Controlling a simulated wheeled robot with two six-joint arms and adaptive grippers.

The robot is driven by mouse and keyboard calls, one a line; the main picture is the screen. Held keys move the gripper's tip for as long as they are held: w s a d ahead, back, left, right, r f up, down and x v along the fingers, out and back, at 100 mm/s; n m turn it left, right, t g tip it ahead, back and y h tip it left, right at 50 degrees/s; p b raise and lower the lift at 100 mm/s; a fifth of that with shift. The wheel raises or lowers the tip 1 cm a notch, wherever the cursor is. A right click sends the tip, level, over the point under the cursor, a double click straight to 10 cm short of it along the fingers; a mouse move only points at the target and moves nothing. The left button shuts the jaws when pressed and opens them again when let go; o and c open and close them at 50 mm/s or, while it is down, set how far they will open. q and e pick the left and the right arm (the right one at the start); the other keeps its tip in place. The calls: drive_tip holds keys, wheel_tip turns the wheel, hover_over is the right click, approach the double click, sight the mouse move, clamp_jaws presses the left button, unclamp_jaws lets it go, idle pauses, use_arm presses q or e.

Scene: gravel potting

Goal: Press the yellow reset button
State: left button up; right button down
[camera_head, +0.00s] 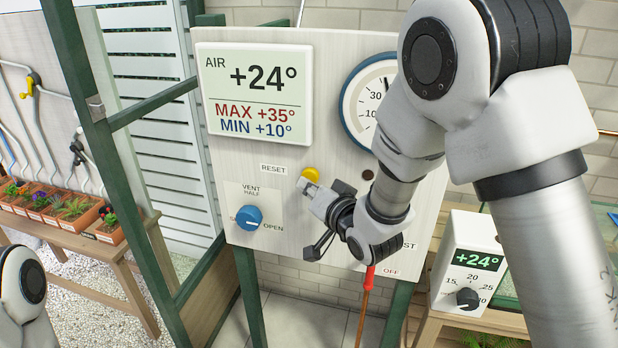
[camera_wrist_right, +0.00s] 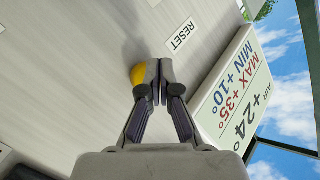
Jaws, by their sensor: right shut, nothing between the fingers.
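The yellow reset button (camera_head: 310,173) sits on the pale control panel (camera_head: 330,60), just right of the RESET label (camera_head: 273,169). My right gripper (camera_head: 312,188) is shut and empty, with its fingertips right at the button and partly over it. In the right wrist view the button (camera_wrist_right: 138,75) shows beside the shut fingertips (camera_wrist_right: 160,66), partly hidden by them. I cannot tell whether the tips touch the button or whether it is pressed in. Of my left arm only a rounded part shows at the lower left of the head view; its gripper is out of view.
A blue vent knob (camera_head: 248,218) is left of and below the button. The display (camera_head: 253,95) reads +24°, and a round dial (camera_head: 362,100) is partly behind my right arm. A thermostat box (camera_head: 467,262) stands at the right. Potted plants (camera_head: 65,208) line a bench at the left.

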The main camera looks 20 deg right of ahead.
drive_tip(key=shift+w+d, duration=0.35)
drive_tip(key=shift+w, duration=0.2)
idle(0.9)
drive_tip(key=shift+s, duration=0.1)
drive_tip(key=shift+s+a, duration=0.55)
drive_tip(key=shift+s, duration=0.2)
drive_tip(key=s+a, duration=0.1)
drive_tip(key=s, duration=0.1)
drive_tip(key=s+a, duration=0.1)
drive_tip(key=s, duration=0.1)
drive_tip(key=shift+a, duration=0.4)
idle(0.5)
